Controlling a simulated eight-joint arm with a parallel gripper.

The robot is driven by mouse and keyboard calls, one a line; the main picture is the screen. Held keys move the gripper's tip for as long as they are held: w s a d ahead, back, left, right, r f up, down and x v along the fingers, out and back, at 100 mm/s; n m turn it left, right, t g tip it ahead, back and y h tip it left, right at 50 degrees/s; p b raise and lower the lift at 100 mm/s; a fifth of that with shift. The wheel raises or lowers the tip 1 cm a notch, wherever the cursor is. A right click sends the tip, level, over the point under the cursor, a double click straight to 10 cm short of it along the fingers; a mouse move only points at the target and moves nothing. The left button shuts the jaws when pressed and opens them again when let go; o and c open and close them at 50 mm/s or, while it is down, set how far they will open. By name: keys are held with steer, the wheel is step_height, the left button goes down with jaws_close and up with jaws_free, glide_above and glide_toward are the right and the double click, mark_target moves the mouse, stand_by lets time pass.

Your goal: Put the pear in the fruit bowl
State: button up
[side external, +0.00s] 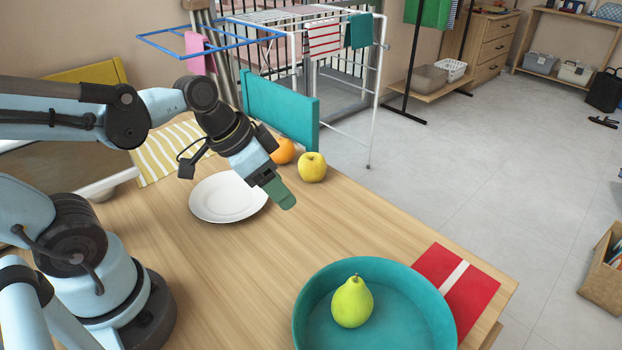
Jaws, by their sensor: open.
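The green-yellow pear (352,303) stands upright inside a wide teal bowl (435,304), stem up, left of the bowl's middle. The bowl sits at the near right end of the wooden table. My gripper (286,203) is up and to the left of the pear, near the white plate, clear of the bowl. Its green fingertips point down to the right. It is open, and nothing shows between the fingers.
A white plate (215,199) lies partly behind my gripper. A yellow apple (312,168) and an orange (284,151) sit near the back edge. A red cloth with a white stripe (474,292) lies right of the bowl. Bare table (250,270) lies between plate and bowl.

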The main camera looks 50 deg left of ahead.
steer(key=a+r+n+t+y, duration=0.2)
steer(key=a+n, duration=0.1)
